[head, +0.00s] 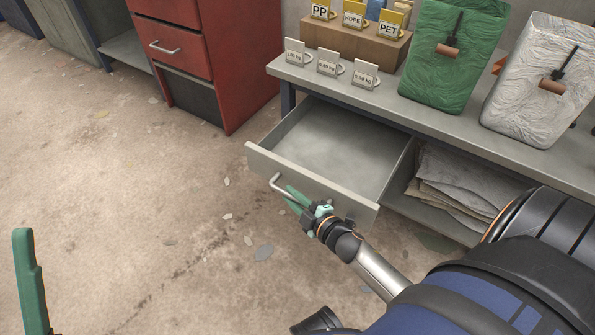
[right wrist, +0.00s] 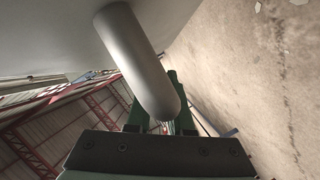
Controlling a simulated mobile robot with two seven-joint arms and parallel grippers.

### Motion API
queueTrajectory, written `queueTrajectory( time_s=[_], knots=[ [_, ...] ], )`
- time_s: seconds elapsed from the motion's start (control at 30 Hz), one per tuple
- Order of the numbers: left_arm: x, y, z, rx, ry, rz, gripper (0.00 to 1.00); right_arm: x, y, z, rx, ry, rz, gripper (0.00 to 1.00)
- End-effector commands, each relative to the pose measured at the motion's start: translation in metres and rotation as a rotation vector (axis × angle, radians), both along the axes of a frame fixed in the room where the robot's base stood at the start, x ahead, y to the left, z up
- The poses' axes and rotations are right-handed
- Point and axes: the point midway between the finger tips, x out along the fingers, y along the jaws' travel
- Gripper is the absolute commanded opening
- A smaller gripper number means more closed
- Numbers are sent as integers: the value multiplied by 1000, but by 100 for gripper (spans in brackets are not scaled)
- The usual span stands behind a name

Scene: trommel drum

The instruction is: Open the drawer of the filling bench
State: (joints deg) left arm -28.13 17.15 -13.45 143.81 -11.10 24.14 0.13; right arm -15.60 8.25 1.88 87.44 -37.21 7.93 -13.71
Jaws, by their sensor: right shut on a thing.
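The filling bench (head: 455,121) has a grey top, and its drawer (head: 311,183) stands pulled out with its empty inside showing in the head view. A bar handle (head: 284,190) is on the drawer front. My right gripper (head: 293,196) is shut on this handle. In the right wrist view the handle (right wrist: 137,58) runs as a grey bar down between the green fingers (right wrist: 155,103). Part of my left gripper (head: 30,280) shows as a green finger at the lower left of the head view, away from the bench; its opening cannot be seen.
On the bench stand a green sack (head: 452,55), a clear sack (head: 543,80), small weight cards (head: 327,62) and a wooden block (head: 352,42) with labelled tags. Folded sacks (head: 460,185) lie on the shelf beside the drawer. A red cabinet (head: 237,60) stands at the back. The floor at left is largely clear.

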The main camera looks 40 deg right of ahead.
Motion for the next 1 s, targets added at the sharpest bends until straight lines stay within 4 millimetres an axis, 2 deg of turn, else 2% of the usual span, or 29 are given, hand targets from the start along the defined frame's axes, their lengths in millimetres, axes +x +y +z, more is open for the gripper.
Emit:
queueTrajectory(
  time_s=[0.3,0.73,0.77,1.0],
  knots=[
    [0,0,3,5,-2,5,50,-9,19,-1,0,2,-1,0],
    [0,1,3,5,-2,6,50,-9,21,-1,-1,2,-1,0],
    [0,1,3,5,-2,6,50,-9,21,-1,-1,2,-1,23],
    [0,1,3,5,-1,6,50,-9,21,0,-1,0,-1,50]
  ],
)
